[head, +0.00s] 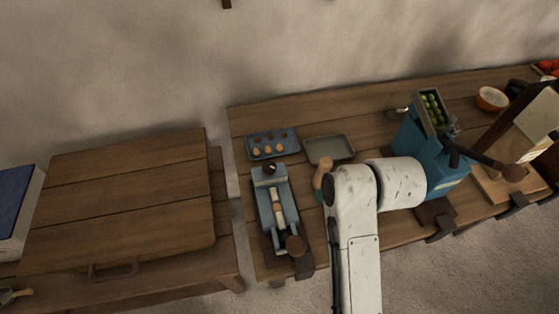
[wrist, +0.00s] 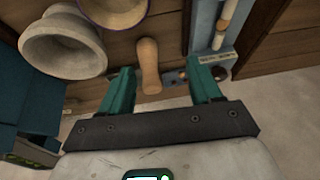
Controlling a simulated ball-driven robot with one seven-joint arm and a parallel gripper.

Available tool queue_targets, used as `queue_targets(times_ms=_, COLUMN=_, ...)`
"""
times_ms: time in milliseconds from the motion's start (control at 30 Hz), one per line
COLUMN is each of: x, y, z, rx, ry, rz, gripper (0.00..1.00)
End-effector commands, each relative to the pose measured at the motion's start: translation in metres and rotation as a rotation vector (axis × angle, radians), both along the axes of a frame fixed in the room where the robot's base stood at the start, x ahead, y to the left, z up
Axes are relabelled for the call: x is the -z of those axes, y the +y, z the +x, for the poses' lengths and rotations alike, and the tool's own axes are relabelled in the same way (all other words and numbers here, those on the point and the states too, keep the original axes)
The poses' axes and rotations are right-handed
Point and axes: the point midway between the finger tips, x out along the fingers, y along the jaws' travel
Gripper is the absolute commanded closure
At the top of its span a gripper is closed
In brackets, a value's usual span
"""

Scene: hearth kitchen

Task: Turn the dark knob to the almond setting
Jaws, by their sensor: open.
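The dark knob (head: 269,168) sits on the far end of a blue device (head: 290,205) on the wooden bench. The device has pale wooden pieces along its middle and a brown round end at the front. Its setting marks are too small to read in the head view. In the wrist view, part of the blue device (wrist: 205,25) shows at upper right, with a small lettered plate (wrist: 217,57). My gripper (wrist: 162,82) is open and empty, its green fingers apart. The right finger covers part of the device's end. In the head view my arm mostly hides the gripper.
A wooden handle (head: 322,172) stands right of the device and shows between the fingers in the wrist view (wrist: 149,65). A blue tray with nuts (head: 251,155) and a grey tray (head: 350,155) lie behind. A blue machine (head: 445,182) stands right of my arm.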

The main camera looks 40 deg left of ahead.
Motion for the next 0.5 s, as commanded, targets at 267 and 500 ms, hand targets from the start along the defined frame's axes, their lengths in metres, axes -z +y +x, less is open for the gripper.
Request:
queue_targets(times_ms=267, x=-0.046, y=0.124, z=-0.011, rx=-0.302, ry=-0.028, rz=-0.065, gripper=0.37)
queue_targets(times_ms=500, x=-0.049, y=0.146, z=-0.016, rx=-0.354, ry=-0.032, rz=-0.082, gripper=0.37)
